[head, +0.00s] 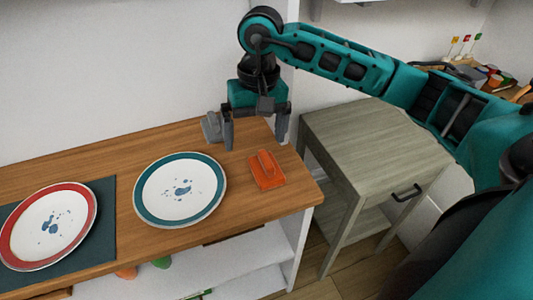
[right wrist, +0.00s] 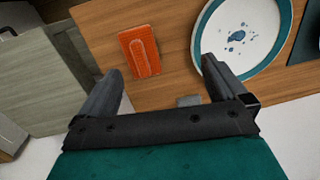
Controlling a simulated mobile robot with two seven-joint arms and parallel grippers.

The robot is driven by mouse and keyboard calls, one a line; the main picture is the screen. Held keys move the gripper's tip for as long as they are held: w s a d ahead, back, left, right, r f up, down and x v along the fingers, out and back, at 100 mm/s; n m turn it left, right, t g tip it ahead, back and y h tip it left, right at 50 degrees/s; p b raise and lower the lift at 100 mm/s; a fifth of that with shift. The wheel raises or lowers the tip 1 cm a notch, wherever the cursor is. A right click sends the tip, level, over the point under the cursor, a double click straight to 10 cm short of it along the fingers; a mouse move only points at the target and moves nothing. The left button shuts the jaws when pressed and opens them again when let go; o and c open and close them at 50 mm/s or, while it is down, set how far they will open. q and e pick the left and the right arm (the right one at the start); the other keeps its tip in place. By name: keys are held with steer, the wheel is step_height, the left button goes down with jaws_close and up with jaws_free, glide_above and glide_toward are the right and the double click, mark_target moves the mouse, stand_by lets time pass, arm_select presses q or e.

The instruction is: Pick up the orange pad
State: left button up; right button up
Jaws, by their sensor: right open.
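The orange pad (head: 267,170) lies flat on the wooden tabletop near its right end, with a raised handle along its top. It also shows in the right wrist view (right wrist: 140,52), beyond the fingertips and nearer the left finger. My right gripper (head: 256,140) is open and empty, pointing down above the table, behind the pad in the head view. In the right wrist view its fingers (right wrist: 160,68) are spread wide with nothing between them. The gripper and pad are apart. My left gripper is not in view.
A teal-rimmed plate (head: 180,190) lies left of the pad. A red-rimmed plate (head: 48,226) sits on a dark mat (head: 104,215) further left. A small grey object (head: 211,127) is at the table's back by the gripper. A grey-green side table (head: 370,140) stands to the right.

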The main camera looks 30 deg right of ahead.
mark_target(266, 158)
steer(key=shift+n+h, duration=0.3)
steer(key=shift+h, duration=0.3)
steer(key=d+f, duration=0.1)
steer(key=f, duration=0.3)
steer(key=d+f, duration=0.1)
steer(key=f, duration=0.3)
steer(key=w+d+f, duration=0.1)
steer(key=f, duration=0.3)
steer(key=shift+d, duration=0.1)
steer(key=shift+r, duration=0.1)
steer(key=c, duration=1.1)
steer(key=shift+c, duration=0.2)
step_height(266, 158, up, 20)
steer(key=shift+p, duration=0.4)
